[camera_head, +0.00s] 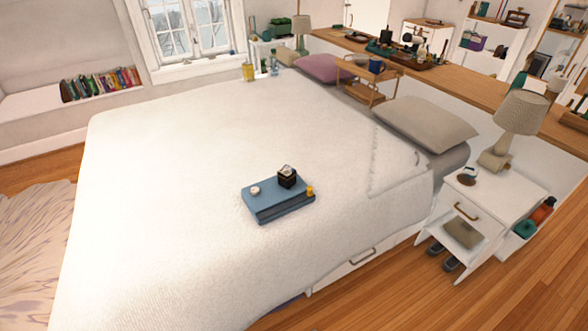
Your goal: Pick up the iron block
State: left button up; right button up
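A small dark cube (287,179) with a pale, shiny piece on top rests on a blue flat box or book (262,203) on the white bed. It may be the iron block, but it is too small to tell its material. A small round white item (255,191) lies left of the cube on the blue box. A small yellow item (309,190) stands at its right edge. Neither of my grippers shows in the head view.
The wide white bed (170,190) has free room around the blue box. A white nightstand (500,195) with a lamp (520,112) stands to the right. Pillows (425,122) and a small wooden tray stand (372,88) are at the head end. Wooden floor (420,300) is open at front right.

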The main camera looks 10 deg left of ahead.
aim_at(287, 175)
jog(key=z, duration=0.55)
jog(key=k, duration=1.3)
jog(key=z, duration=0.85)
jog(key=i, duration=2.9)
jog(key=u, duration=0.8)
jog(key=i, duration=0.9)
jog(key=u, duration=1.6)
jog(key=i, duration=0.7)
jog(key=u, duration=0.6)
